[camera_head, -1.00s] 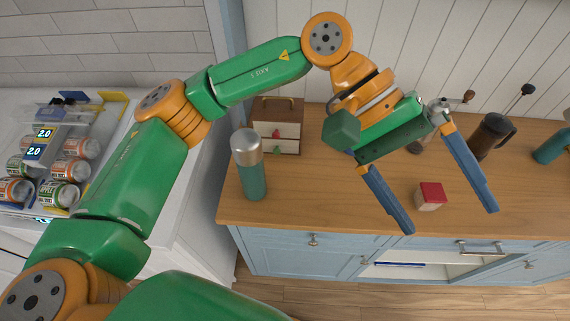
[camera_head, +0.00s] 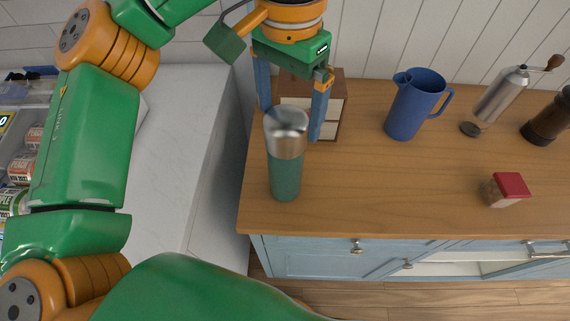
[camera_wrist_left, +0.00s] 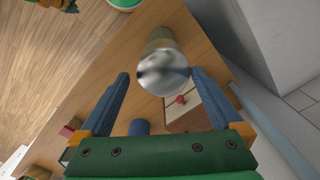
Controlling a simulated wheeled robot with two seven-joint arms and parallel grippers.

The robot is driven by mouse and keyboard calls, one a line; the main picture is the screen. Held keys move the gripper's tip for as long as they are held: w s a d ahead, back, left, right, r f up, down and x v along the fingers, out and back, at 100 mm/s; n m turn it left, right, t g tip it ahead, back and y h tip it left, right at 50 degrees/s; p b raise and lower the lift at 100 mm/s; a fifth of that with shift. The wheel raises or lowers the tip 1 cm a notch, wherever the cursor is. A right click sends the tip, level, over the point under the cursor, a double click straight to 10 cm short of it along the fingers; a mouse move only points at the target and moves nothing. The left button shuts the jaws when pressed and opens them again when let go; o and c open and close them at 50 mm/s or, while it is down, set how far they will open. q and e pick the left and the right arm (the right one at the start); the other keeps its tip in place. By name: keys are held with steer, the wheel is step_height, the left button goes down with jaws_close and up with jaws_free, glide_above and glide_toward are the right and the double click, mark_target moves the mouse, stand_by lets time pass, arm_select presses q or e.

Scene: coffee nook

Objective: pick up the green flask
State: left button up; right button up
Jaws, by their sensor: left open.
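The green flask (camera_head: 286,178) with a silver cap stands upright on the wooden counter, near its left end. My left gripper (camera_head: 290,122) is open, its two blue fingers pointing down just behind or above the flask in the head view. In the left wrist view the flask's silver cap (camera_wrist_left: 163,72) shows between and slightly beyond the open fingertips (camera_wrist_left: 163,76). I see no contact between the fingers and the flask. My right gripper is not in view.
A small drawer box (camera_head: 332,118) stands close behind the flask. A blue pitcher (camera_head: 414,104), a grinder (camera_head: 500,98), a dark brown grinder (camera_head: 549,118) and a red-lidded jar (camera_head: 506,189) stand to the right. The counter (camera_head: 390,185) between is clear.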

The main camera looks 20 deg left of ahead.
mark_target(286, 160)
arm_select(q)
steer(key=f, duration=0.4)
steer(key=a+f+p, duration=0.1)
steer(key=f, duration=0.1)
steer(key=shift+w+a, duration=0.1)
steer(key=shift+w, duration=0.2)
steer(key=shift+s+f, duration=0.1)
steer(key=shift+f, duration=0.15)
steer(key=shift+s+d, duration=0.15)
steer(key=shift+d, duration=0.15)
jaws_close()
